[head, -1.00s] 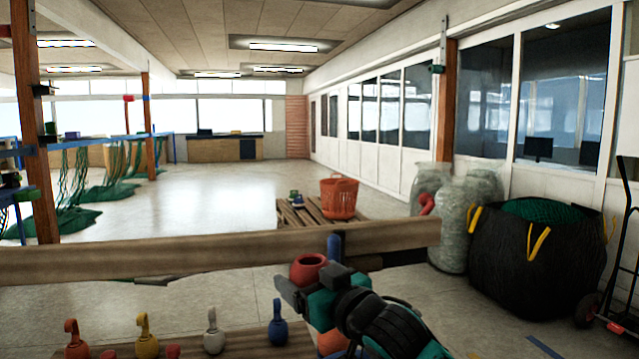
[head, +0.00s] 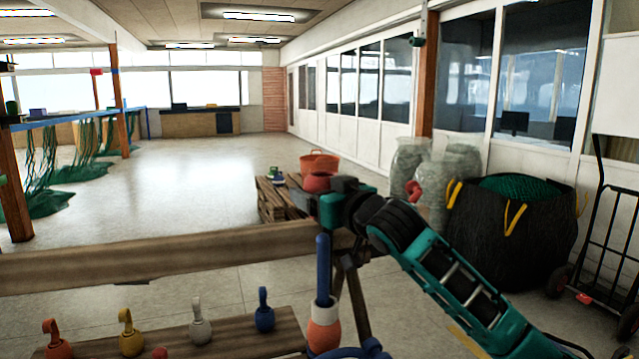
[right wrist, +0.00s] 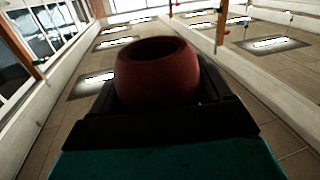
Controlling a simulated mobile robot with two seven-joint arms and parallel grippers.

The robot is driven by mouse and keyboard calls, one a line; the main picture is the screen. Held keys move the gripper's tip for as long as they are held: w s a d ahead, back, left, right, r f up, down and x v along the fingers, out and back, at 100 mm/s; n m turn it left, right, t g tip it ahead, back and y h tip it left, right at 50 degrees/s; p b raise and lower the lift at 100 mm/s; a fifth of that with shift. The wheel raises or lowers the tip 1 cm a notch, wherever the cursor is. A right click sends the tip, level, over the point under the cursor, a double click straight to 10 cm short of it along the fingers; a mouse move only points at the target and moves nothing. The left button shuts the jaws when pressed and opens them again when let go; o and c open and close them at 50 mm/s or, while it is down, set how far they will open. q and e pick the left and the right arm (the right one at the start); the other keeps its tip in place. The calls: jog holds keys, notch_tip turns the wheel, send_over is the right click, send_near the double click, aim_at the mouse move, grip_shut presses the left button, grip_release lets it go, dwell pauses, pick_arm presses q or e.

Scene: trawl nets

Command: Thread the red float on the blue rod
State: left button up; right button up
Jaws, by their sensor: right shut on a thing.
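My right gripper (head: 325,190) is shut on the red float (head: 317,181) and holds it up in the air. In the right wrist view the round red float (right wrist: 157,80) sits between the dark jaws with its hole facing up. The blue rod (head: 323,265) stands upright in the head view, its tip just below the gripper in the picture. A white and orange piece (head: 323,325) is around its lower part. The float shows above the rod tip and apart from it; their depth offset is hard to tell. My left gripper is not in view.
A plank (head: 150,259) crosses behind the rod. Yellow, grey, blue and orange hooked weights stand on a wooden board (head: 240,332) at lower left. Beyond are an orange basket (head: 319,161), a pallet (head: 270,200), and a black net bag (head: 500,240) at right.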

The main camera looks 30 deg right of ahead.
aim_at(327, 240)
jog(key=shift+f, duration=1.3)
jog(key=shift+f+b, duration=1)
jog(key=shift+f, duration=0.5)
jog(key=shift+f+b, duration=0.7)
jog(key=shift+f, duration=0.7)
jog(key=o, duration=0.7)
jog(key=shift+o, duration=1.4)
jog(key=shift+s, duration=0.1)
